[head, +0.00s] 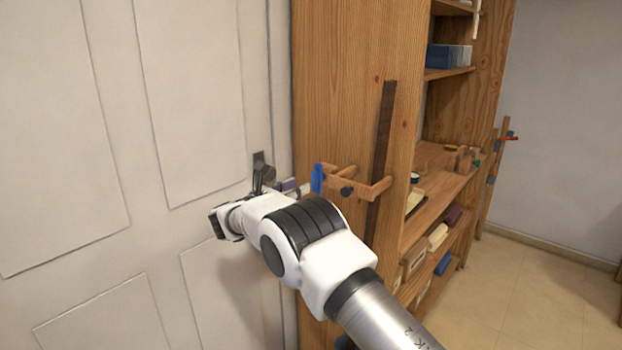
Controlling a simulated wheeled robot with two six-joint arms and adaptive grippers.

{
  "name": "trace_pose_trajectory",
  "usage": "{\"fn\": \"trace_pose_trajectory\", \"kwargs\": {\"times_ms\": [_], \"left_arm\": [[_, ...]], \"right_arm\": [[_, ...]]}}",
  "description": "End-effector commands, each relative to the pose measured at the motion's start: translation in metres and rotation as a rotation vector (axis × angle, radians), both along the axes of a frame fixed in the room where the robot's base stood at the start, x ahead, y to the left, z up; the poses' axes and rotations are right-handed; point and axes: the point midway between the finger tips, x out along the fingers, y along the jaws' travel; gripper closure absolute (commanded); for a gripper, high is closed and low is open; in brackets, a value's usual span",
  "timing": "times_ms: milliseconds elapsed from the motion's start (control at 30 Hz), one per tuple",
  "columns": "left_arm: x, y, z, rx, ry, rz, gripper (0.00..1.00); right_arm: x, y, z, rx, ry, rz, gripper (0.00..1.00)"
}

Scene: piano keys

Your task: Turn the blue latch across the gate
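The blue latch (318,178) stands upright at the left end of a wooden bracket (352,186) on the side of the wooden cabinet. My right arm comes in from the lower right, and its wrist hides the area just below the latch. My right gripper (276,186) is left of the latch, close to the door's edge, with dark finger parts showing. Whether its fingers are open or shut, or touch the latch, cannot be told. No separate gate can be made out for certain. My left gripper is not in view.
A white panelled door (190,100) with a dark handle (264,168) fills the left side. The wooden cabinet (340,60) has a dark vertical strip (382,150) and shelves holding boxes and blocks. Open floor (530,290) lies at the right.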

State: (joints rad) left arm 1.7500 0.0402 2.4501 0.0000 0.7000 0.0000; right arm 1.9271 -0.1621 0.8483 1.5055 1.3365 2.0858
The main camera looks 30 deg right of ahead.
Motion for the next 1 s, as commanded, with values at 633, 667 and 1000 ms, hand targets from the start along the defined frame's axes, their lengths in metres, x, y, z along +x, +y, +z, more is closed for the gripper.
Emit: {"fn": "trace_pose_trajectory", "kwargs": {"times_ms": [633, 667, 1000], "left_arm": [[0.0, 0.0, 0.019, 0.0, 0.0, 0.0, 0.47], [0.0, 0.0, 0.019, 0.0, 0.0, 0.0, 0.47], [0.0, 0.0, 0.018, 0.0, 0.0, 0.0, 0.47]], "right_arm": [[0.023, -0.059, -0.001, -0.002, 0.004, 0.0, 0.72], [0.023, -0.059, -0.001, -0.002, 0.004, 0.0, 0.83], [0.023, -0.059, 0.0, -0.003, 0.005, 0.0, 1.0]]}}
